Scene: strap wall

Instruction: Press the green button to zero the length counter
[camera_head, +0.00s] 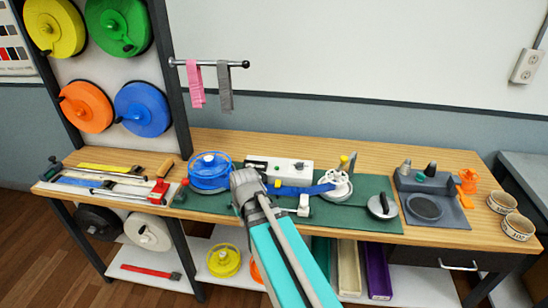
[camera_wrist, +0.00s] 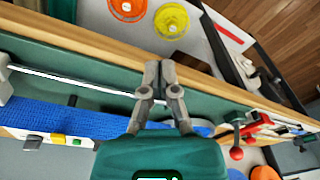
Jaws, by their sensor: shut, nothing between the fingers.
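The green button (camera_wrist: 76,141) shows in the wrist view at the lower left, beside a yellow button (camera_wrist: 57,138), on a unit behind the blue strap (camera_wrist: 60,117). In the head view the yellow button (camera_head: 278,183) shows just right of my gripper (camera_head: 243,180); I cannot make out the green one, which my gripper seems to hide. My gripper also shows in the wrist view (camera_wrist: 159,66), with its fingers together and nothing between them. It is over the front part of the bench, apart from the green button.
A white box (camera_head: 284,170) stands behind the strap. A blue reel (camera_head: 209,172) is left of my gripper, a white reel (camera_head: 337,184) right. A red clamp (camera_head: 159,189) lies farther left.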

